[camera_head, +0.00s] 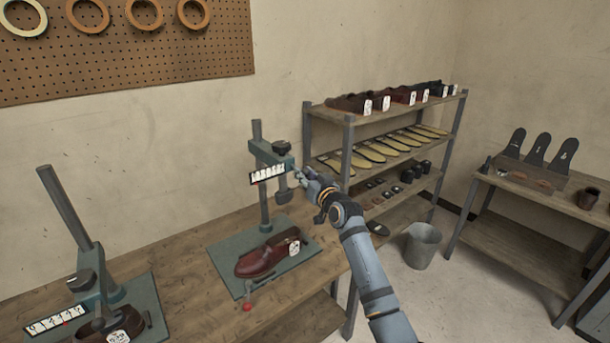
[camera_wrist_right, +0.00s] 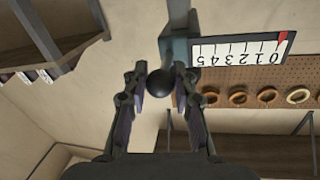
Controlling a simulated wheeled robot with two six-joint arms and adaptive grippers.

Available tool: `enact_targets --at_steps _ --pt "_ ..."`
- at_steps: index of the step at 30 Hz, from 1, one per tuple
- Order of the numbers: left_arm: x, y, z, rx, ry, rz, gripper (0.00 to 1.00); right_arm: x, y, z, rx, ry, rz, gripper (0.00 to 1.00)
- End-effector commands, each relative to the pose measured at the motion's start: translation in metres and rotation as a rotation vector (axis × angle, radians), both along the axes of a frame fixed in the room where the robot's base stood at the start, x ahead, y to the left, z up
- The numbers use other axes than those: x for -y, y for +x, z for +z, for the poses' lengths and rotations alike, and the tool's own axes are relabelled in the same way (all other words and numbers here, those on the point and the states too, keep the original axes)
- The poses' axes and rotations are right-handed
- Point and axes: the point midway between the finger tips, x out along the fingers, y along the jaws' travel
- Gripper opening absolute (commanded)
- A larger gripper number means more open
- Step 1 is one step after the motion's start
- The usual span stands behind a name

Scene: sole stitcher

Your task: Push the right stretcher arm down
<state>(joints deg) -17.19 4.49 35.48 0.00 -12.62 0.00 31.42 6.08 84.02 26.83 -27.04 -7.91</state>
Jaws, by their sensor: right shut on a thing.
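The right stretcher stands on a green base plate (camera_head: 222,255) on the wooden bench. Its arm (camera_head: 268,152) sits high on the grey post (camera_head: 257,133), with a plug hanging below it. A white scale (camera_head: 267,174) is on the arm; in the right wrist view its red marker (camera_wrist_right: 282,37) is at the 0 end. A dark red shoe (camera_head: 262,258) with a white tag lies on the plate, well below the plug. My right gripper (camera_head: 304,176) is shut on the arm's black ball knob (camera_wrist_right: 187,88), which shows between the fingers. My left gripper is out of view.
A second stretcher (camera_head: 68,215) stands at the left, its arm low over another shoe (camera_head: 112,327). A shelf rack (camera_head: 348,160) with shoes and soles is behind my right arm. A bucket (camera_head: 422,246) stands on the floor. A small red-knobbed lever (camera_head: 247,307) sticks out at the plate's front.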

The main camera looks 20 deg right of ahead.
Motion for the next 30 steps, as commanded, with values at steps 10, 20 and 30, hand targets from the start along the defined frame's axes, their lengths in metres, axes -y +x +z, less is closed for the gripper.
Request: enact_targets --at_steps 10,20,30 --pt "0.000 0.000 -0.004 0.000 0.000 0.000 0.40 0.000 0.000 -0.005 -0.001 0.001 0.000 0.00" --pt "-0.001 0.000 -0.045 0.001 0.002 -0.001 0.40 0.000 0.000 -0.056 -0.006 0.002 0.001 0.00" --pt "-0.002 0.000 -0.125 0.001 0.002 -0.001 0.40 0.000 0.000 -0.152 -0.009 0.001 0.001 0.00"
